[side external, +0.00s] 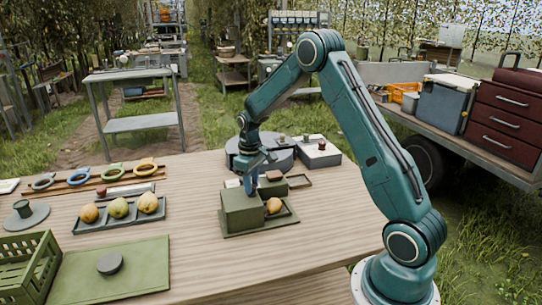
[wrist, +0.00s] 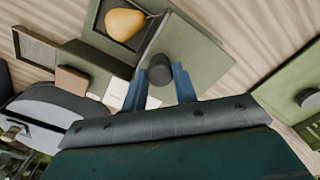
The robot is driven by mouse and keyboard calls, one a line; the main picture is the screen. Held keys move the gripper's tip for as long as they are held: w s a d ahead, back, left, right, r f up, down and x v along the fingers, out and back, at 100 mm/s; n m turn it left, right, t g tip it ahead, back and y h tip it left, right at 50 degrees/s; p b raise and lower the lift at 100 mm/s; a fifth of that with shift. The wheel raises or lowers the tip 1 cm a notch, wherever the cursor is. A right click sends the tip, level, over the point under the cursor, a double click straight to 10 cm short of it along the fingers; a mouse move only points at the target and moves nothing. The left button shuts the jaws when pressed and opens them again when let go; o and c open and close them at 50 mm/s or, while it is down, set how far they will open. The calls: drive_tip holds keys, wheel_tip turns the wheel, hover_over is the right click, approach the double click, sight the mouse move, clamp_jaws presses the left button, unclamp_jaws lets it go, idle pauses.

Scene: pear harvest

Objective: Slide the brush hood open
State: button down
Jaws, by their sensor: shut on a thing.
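The brush hood (side external: 242,212) is a green box on a green base (side external: 262,232) in the middle of the table. In the wrist view the hood (wrist: 200,55) fills the upper middle, with a dark round knob (wrist: 160,70) on top. My gripper (side external: 250,187) is at the top of the hood. In the wrist view the blue fingers of my gripper (wrist: 160,82) are on either side of the knob, shut on it. A yellow-orange pear (side external: 273,205) sits in the uncovered part beside the hood; it also shows in the wrist view (wrist: 125,24).
A tray (side external: 120,224) with several pears lies left on the table. A green mat (side external: 135,268) with a dark knob-like disc (side external: 109,264) and a green crate (side external: 25,265) are at front left. Small blocks and a grey round stand (side external: 240,155) are behind the hood.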

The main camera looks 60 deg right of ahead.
drive_tip(key=c, duration=1.1)
unclamp_jaws()
drive_tip(key=shift+r, duration=0.2)
wheel_tip(320, 180, up, 14)
drive_tip(key=shift+f, duration=0.2)
